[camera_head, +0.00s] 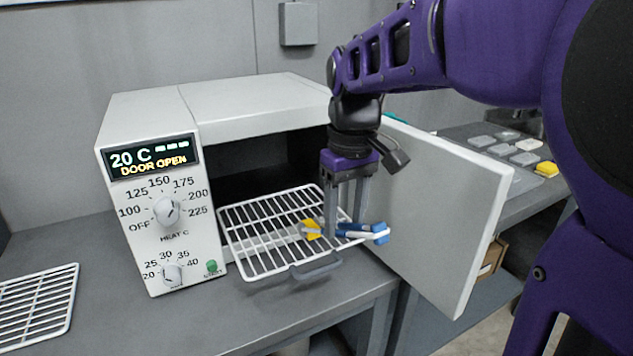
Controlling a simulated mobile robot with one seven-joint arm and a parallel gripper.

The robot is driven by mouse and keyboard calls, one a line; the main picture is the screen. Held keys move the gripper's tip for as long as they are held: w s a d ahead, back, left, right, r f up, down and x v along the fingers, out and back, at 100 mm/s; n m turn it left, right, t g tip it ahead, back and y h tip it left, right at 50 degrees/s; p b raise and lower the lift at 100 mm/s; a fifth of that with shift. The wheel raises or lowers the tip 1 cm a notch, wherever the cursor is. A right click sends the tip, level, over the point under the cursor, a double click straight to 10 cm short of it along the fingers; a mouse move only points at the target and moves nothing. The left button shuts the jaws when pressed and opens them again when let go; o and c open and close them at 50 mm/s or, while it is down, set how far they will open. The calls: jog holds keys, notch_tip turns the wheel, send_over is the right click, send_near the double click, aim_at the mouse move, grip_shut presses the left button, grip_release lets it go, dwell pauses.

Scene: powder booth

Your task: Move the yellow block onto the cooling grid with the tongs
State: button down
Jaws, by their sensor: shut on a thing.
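My gripper (345,232) points down in front of the open oven and is shut on the tongs (372,233), which are blue and white. The tongs lie roughly level above the front right of the oven's wire rack, their blue end to the right. A small yellow block (311,229) is at the left end of the tongs, over the rack. I cannot tell whether the tongs grip it or whether it rests on the rack. A white wire grid, likely the cooling grid (66,318), lies on the bench at far left, with nothing on it.
The oven (150,225) reads 20 C, DOOR OPEN. Its rack (245,262) is pulled out, with a grey handle (316,266) in front. The open door (440,205) stands to the right. Beyond it, a tray holds pale blocks and another yellow block (546,169).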

notch_tip(320, 180, up, 8)
jog(key=p, duration=0.6)
jog(key=shift+p, duration=0.3)
dwell(0.4)
jog(key=shift+f, duration=0.1)
